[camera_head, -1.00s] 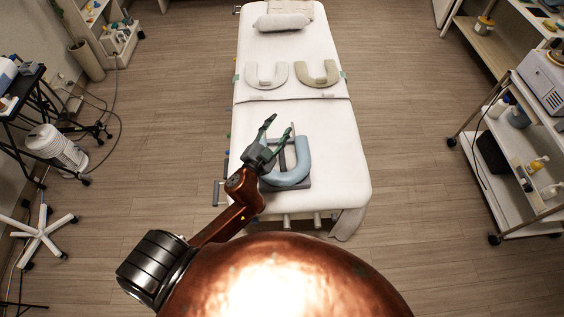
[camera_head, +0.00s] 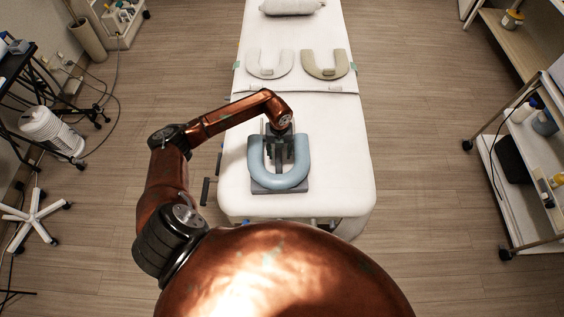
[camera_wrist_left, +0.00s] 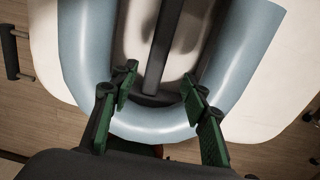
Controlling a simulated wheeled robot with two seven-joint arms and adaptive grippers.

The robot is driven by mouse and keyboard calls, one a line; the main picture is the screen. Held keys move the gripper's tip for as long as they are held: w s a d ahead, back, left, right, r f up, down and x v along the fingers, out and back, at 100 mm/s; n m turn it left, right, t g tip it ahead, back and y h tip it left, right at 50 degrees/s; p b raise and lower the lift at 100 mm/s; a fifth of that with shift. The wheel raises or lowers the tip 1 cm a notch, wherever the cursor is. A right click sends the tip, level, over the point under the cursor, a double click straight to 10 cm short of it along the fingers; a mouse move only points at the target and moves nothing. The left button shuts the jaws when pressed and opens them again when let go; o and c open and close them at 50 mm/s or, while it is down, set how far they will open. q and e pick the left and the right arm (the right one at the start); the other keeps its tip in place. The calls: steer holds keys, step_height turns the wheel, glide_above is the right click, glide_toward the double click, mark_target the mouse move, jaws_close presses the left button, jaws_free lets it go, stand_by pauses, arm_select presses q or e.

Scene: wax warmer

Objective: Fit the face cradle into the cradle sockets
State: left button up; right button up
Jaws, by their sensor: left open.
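The face cradle (camera_head: 279,180), a light-blue U-shaped cushion on a dark grey frame, lies on the white massage table (camera_head: 340,150) near its front end, with its opening toward the far end. My left gripper (camera_head: 279,155) points down over the gap inside the U. In the left wrist view the green fingers (camera_wrist_left: 160,105) are spread apart over the curved end of the cradle (camera_wrist_left: 150,125), with a dark bar of the frame between them. Whether they touch it I cannot tell. The cradle sockets are not clearly visible at the table's front edge. My right gripper is out of view.
Two more U-shaped cushions, one white (camera_head: 270,64) and one beige (camera_head: 325,66), lie farther up the table. A pillow (camera_head: 292,6) lies beyond them. A wheeled white shelf cart (camera_head: 520,165) stands right. The table right of the cradle is clear.

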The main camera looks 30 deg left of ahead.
mark_target(279, 164)
arm_select(q)
steer(key=shift+s+a+f, duration=0.15)
steer(key=shift+f, duration=0.25)
steer(key=shift+s+a+f, duration=0.1)
steer(key=shift+s+f, duration=0.05)
steer(key=shift+f, duration=1.05)
steer(key=f, duration=0.5)
steer(key=shift+s+d+f, duration=0.1)
steer(key=shift+d, duration=0.15)
jaws_close()
